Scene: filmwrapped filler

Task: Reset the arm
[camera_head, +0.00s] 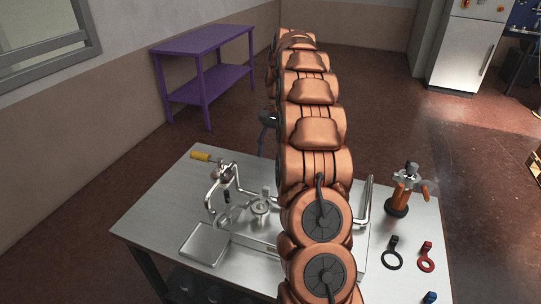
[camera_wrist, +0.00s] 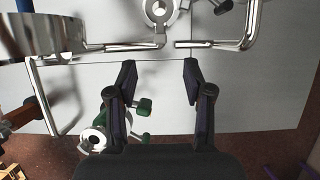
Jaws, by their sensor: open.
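My gripper (camera_wrist: 160,72) is open and empty in the wrist view, its two dark fingers spread apart over the table (camera_wrist: 250,105). In the head view my copper-coloured arm rises through the middle of the picture and hides part of the metal table (camera_head: 150,220). The gripper's fingers cannot be made out clearly there. A chrome bar frame (camera_wrist: 215,44) lies just beyond the fingertips in the wrist view. A green-handled device (camera_wrist: 118,120) shows below left, partly behind the left finger.
On the table stand a square metal tray (camera_head: 205,244), a yellow-handled tool (camera_head: 201,156), an orange device with a black base (camera_head: 400,195), a black ring tool (camera_head: 391,257) and a red ring tool (camera_head: 426,259). A purple table (camera_head: 205,42) and a white fridge (camera_head: 465,55) stand behind.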

